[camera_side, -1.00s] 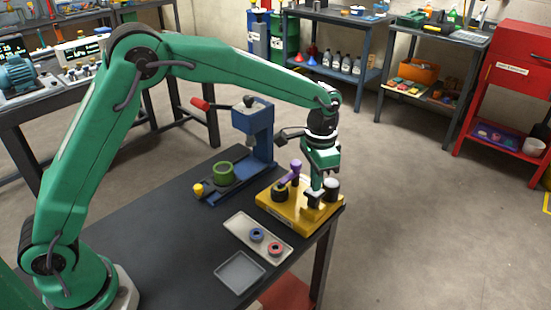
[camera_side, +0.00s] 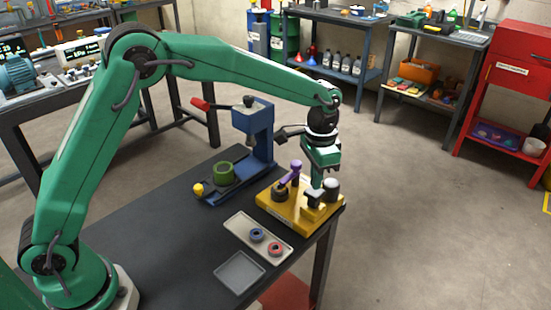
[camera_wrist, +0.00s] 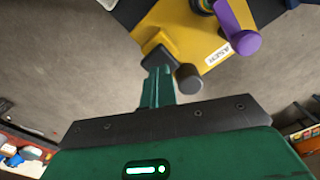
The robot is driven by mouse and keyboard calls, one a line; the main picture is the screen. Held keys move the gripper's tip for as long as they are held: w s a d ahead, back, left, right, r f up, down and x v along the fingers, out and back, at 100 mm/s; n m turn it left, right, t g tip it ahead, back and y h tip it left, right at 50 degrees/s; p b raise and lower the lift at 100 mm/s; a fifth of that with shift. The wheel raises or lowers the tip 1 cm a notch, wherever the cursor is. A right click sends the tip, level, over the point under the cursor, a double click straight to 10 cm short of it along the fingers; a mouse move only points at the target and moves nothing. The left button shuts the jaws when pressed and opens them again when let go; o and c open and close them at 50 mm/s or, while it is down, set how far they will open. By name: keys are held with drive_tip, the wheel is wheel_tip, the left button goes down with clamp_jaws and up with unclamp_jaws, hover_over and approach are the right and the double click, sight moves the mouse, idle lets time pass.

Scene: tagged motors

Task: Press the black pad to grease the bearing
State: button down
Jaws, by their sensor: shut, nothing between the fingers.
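The yellow grease station (camera_side: 278,211) stands at the right end of the dark bench. Its black pad (camera_side: 314,195) sits on a raised yellow block near the right corner. It also shows in the wrist view as a dark square (camera_wrist: 157,56) beyond my finger ends. My gripper (camera_side: 317,186) is shut and empty, pointing down over the pad; whether it touches the pad is unclear. A dark cylinder with a grey top (camera_side: 332,187) stands close beside it. A purple arm (camera_side: 294,172) rises over a dark round holder (camera_side: 280,193). I cannot make out the bearing for certain.
A blue press (camera_side: 258,140) with a green ring (camera_side: 223,172) on its base stands to the left. A tray (camera_side: 240,226) with a blue and a red ring, and an empty grey tray (camera_side: 228,275), lie in front. The bench's right edge is close.

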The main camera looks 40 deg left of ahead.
drive_tip(key=shift+f, duration=1.7)
drive_tip(key=shift+r, duration=1.9)
drive_tip(key=shift+f, duration=0.25)
drive_tip(key=shift+f, duration=1.65)
drive_tip(key=shift+r, duration=1.9)
drive_tip(key=shift+r, duration=0.1)
